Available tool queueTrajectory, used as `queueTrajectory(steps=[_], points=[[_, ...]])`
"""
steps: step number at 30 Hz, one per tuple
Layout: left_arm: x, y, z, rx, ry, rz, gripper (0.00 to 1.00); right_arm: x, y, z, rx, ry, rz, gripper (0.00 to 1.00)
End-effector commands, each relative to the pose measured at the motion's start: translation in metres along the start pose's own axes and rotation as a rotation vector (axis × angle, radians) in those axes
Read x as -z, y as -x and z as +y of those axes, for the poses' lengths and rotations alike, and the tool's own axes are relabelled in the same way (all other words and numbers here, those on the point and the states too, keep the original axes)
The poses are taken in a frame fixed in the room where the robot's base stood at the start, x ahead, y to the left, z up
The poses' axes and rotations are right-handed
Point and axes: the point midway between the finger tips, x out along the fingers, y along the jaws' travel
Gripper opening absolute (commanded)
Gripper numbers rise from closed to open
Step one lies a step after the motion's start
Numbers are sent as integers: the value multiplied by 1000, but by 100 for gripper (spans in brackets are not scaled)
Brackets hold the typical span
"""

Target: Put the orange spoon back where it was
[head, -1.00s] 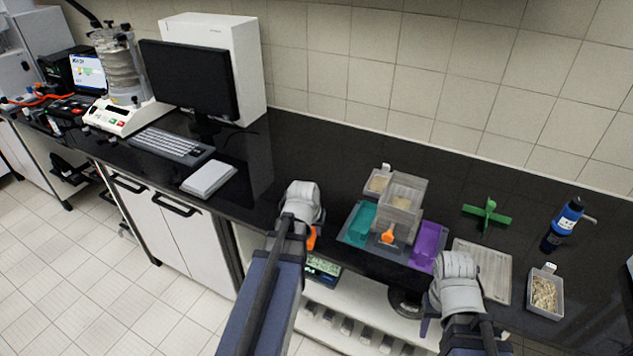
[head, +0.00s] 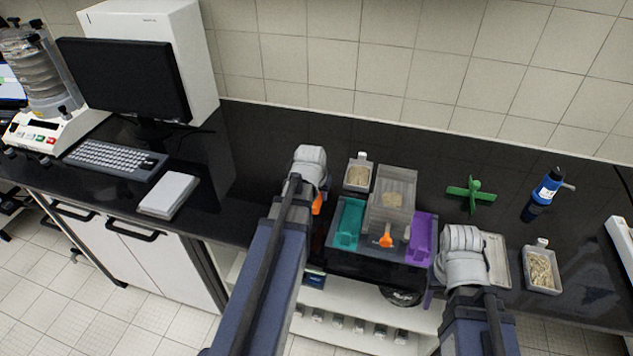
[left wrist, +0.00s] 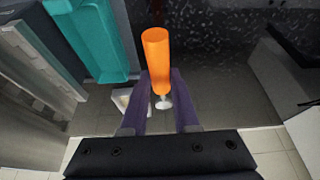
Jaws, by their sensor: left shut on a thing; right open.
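The orange spoon (left wrist: 157,60) stands between the purple fingers of my left gripper (left wrist: 161,103) in the left wrist view, its orange handle pointing away from the gripper and a small pale end between the fingers. In the head view, a bit of the orange spoon (head: 317,203) shows beside my left gripper (head: 312,190), left of the teal tray (head: 348,222). The left gripper is shut on the spoon. My right gripper (head: 431,296) is open near the bench's front edge, below the purple tray (head: 422,232); its fingers are mostly hidden by the wrist.
A clear stacked box (head: 393,205) with an orange part (head: 386,241) stands between the trays. A small container (head: 358,173) stands behind. Further right are a grey board (head: 497,262), a green cross-shaped piece (head: 471,193), a blue bottle (head: 543,195) and another filled container (head: 542,268).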

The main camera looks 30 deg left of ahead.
Motion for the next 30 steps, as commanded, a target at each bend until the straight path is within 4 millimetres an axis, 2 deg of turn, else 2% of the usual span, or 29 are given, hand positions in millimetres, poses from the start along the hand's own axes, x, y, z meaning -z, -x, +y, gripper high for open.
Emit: queueTrajectory(steps=[1, 3, 6, 10, 14, 20, 30], points=[[28, -4, -10, 0, 0, 0, 0, -1, 7, 1, 0, 0, 0, 50], [54, -9, -22, -1, -6, 0, 0, -1, 12, 1, 0, 0, 0, 50], [83, -15, -38, -6, -15, 0, 0, -1, 17, 2, 0, 0, 0, 50], [106, -20, -53, -8, -24, 1, 0, -1, 21, 2, 0, 1, 0, 50], [113, -22, -58, -10, -28, 1, 0, -1, 21, 2, 0, 1, 0, 50], [109, -29, -58, -10, -28, 1, 0, -1, 14, 1, 0, 1, 0, 50], [90, -74, -58, -10, -28, 1, 0, 2, -35, -3, 0, -1, 0, 50]])
